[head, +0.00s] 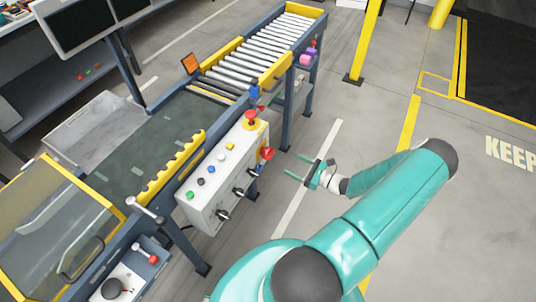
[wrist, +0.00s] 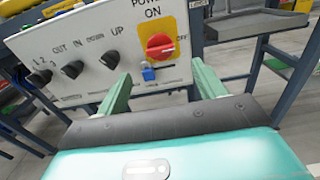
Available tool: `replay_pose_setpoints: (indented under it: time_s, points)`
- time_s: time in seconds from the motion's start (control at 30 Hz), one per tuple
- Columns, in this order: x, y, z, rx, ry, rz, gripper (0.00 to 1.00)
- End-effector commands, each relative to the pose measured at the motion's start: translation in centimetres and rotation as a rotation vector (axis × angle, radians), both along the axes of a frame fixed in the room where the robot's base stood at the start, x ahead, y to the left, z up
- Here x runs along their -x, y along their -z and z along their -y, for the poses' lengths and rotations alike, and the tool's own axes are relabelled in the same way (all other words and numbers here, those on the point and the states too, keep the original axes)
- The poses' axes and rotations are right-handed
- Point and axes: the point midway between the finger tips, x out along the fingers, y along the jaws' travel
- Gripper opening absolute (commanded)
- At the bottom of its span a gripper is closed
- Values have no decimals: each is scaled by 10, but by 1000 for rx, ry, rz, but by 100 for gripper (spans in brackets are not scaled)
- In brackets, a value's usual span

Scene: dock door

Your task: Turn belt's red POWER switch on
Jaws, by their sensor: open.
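The red POWER switch (wrist: 160,46) is a rotary knob on a yellow plate, on the white control box (wrist: 90,50). Its handle lies roughly level in the wrist view; "ON" is printed above and "OFF" to its right. In the head view the switch (head: 267,153) is on the box's right end. My gripper (head: 295,167) is open and empty, to the right of the switch with its fingers towards the box. In the wrist view the fingers (wrist: 160,75) are spread below and to either side of the switch, apart from it.
A small blue piece (wrist: 148,73) hangs just under the switch. Black knobs (wrist: 107,62) are left of it. A red mushroom button (head: 250,114) sits on top of the box. The conveyor (head: 140,145) runs behind. The floor to the right is clear.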

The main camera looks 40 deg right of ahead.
Motion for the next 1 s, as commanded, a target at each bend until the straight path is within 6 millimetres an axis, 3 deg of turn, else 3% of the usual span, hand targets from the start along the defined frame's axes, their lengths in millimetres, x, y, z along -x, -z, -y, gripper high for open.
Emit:
replay_pose_setpoints:
  time_s: [0.3,0.53,0.93,1.0]
  points:
    - [-62,0,-23,1,-4,0,69]
    - [-98,0,-36,2,-6,-2,69]
    - [-109,0,-40,2,-6,-2,69]
    - [-109,0,-40,2,-6,-2,59]
